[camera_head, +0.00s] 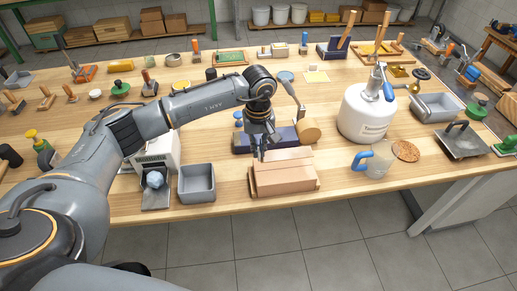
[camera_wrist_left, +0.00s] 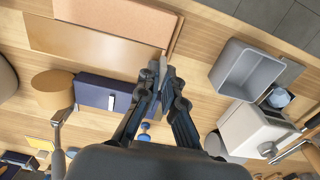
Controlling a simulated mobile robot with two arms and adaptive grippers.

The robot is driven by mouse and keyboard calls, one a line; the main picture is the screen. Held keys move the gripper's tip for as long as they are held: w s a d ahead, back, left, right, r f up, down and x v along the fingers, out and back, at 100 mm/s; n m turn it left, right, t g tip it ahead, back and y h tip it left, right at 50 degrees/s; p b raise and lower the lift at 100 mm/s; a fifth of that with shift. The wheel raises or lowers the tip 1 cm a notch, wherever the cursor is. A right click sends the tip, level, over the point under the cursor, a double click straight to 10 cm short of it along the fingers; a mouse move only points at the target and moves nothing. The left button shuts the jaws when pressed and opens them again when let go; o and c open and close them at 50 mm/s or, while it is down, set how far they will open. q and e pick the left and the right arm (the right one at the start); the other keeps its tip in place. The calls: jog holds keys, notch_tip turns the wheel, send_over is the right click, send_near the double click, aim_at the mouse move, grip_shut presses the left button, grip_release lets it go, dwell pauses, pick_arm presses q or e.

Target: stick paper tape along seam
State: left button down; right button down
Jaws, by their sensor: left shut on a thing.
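Light brown wooden boards (camera_head: 286,180) lie at the table's front edge, with a seam line running lengthwise between them. In the left wrist view, a pinkish board (camera_wrist_left: 115,14) and a browner board (camera_wrist_left: 85,42) lie side by side along that line. My left gripper (camera_head: 262,153) is low at the boards' back left end. In the left wrist view, its fingertips (camera_wrist_left: 163,72) are close together on a small pale piece, seemingly paper tape (camera_wrist_left: 154,67), mostly hidden by the fingers. I cannot tell whether it touches the boards. My right gripper is not in view.
A dark blue block (camera_head: 243,143) and a tan roll (camera_head: 307,131) sit behind the boards. A grey bin (camera_head: 197,184) stands to the left. A white canister (camera_head: 367,112) and a clear jug (camera_head: 376,160) with a blue handle stand to the right.

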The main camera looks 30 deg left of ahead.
aim_at(259, 171)
pick_arm(q)
jog(key=shift+f+b, duration=0.65)
jog(key=shift+f, duration=0.3)
notch_tip(259, 171, down, 3)
jog(key=b, duration=0.3)
jog(key=shift+f, duration=0.1)
jog(key=shift+f+b, duration=0.4)
jog(key=shift+b, duration=0.1)
jog(key=shift+f+b, duration=0.55)
jog(key=c, duration=1.4)
grip_release()
jog(key=shift+c, duration=0.2)
